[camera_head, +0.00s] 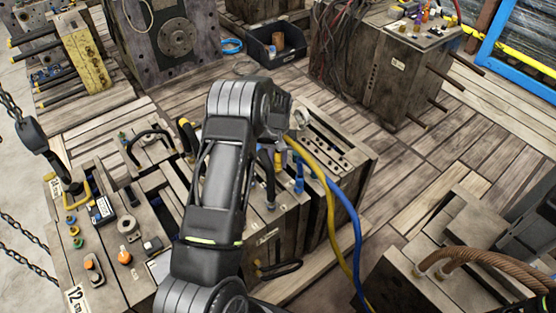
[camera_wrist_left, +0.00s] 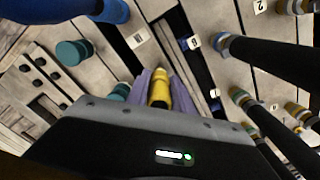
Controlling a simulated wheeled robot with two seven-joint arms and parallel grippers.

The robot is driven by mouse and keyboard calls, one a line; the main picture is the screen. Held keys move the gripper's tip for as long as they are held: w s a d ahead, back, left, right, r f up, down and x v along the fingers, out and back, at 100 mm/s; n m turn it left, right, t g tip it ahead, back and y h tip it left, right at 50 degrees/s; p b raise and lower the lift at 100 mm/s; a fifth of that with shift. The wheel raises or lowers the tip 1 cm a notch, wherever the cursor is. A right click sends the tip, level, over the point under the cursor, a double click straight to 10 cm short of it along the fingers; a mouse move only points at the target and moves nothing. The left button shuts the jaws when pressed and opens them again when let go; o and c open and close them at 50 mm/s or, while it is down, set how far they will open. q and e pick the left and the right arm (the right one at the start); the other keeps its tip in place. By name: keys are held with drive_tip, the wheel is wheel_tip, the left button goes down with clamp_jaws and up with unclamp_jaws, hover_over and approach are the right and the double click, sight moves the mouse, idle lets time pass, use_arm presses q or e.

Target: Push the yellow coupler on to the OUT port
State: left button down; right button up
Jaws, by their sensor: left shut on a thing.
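The yellow coupler (camera_wrist_left: 160,92) is held between the pale purple fingers of my left gripper (camera_wrist_left: 159,82), which is shut on it. The wrist view looks over wooden mould blocks with labelled gaps, and I cannot read which port is OUT. In the head view my left arm hides the gripper and the coupler. A yellow hose (camera_head: 328,205) runs from behind my wrist down over the block's right side. I cannot tell whether the coupler touches a port. My right gripper does not show.
A blue hose (camera_head: 353,235) hangs beside the yellow one. The wrist view shows a teal cap (camera_wrist_left: 73,52) at left and black hoses (camera_wrist_left: 262,52) with banded ends at right. A black bin (camera_head: 276,47) stands behind.

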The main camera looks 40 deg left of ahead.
use_arm(q)
drive_tip(key=shift+s+f+b, duration=0.15)
drive_tip(key=shift+f+b, duration=0.6)
idle(0.8)
drive_tip(key=shift+s+a+f+b, duration=0.25)
drive_tip(key=shift+s+f+b, duration=0.15)
drive_tip(key=shift+f+b, duration=0.15)
idle(1.3)
drive_tip(key=c, duration=1.3)
unclamp_jaws()
drive_tip(key=shift+r, duration=0.1)
drive_tip(key=shift+o, duration=1.3)
drive_tip(key=shift+w, duration=0.1)
drive_tip(key=shift+w+d+r, duration=0.1)
